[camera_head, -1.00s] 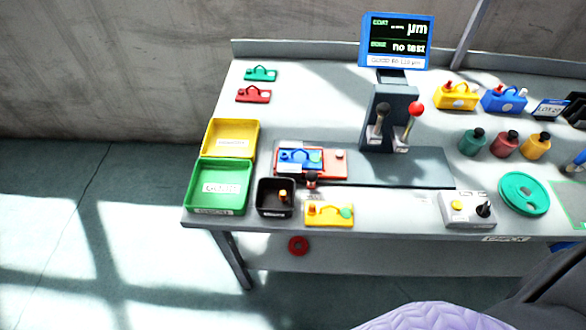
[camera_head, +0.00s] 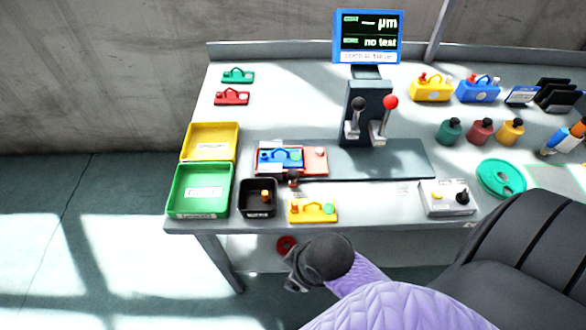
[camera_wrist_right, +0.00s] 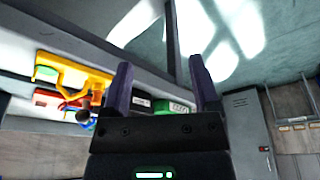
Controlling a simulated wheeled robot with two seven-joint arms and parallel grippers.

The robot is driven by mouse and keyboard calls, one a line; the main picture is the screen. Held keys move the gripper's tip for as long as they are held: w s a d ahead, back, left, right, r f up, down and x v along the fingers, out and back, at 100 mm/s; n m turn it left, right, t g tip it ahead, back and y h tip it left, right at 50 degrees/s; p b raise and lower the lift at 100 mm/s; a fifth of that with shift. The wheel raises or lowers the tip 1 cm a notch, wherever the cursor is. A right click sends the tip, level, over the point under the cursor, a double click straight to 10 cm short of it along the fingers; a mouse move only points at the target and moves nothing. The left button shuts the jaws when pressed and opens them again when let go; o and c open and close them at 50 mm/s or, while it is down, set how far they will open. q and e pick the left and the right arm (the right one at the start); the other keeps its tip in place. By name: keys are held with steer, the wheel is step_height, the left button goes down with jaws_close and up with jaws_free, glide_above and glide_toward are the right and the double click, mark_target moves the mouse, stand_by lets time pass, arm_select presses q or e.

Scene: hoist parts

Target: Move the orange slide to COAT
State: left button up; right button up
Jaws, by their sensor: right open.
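The orange slide (camera_head: 314,154) is a flat red-orange plate on the bench, left of the lever stand (camera_head: 365,108). A blue part (camera_head: 280,157) sits on it. A dark knob (camera_head: 293,178) stands at its front edge. Labels on the bench are too small to read, so I cannot tell which position is COAT. In the right wrist view my right gripper (camera_wrist_right: 160,85) is open and empty, its two dark fingers apart, with the bench parts off to the left. In the head view a dark joint of my arm shows before the bench's front edge, apart from the slide. My left gripper is not seen.
A yellow part (camera_head: 313,211) and a black bin (camera_head: 257,197) stand in front of the slide. Green (camera_head: 200,190) and yellow (camera_head: 209,142) trays are on the left. A button box (camera_head: 447,197) is at right. The screen (camera_head: 368,37) reads "no test".

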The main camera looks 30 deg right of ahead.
steer(key=w+r+n, duration=0.4)
steer(key=w+n, duration=0.1)
steer(key=n, duration=0.9)
glide_toward(294, 171)
steer(key=shift+g+h, duration=0.3)
steer(key=shift+h, duration=0.1)
steer(key=f+b, duration=0.1)
steer(key=f, duration=0.2)
steer(key=w+f+b, duration=0.1)
steer(key=f, duration=0.2)
steer(key=w+f+b, duration=0.1)
steer(key=f+b, duration=0.1)
steer(key=f, duration=0.1)
steer(key=shift+w+a+f, duration=0.1)
steer(key=shift+a, duration=0.25)
steer(key=shift+w+f, duration=0.1)
steer(key=shift+f, duration=0.3)
jaws_close()
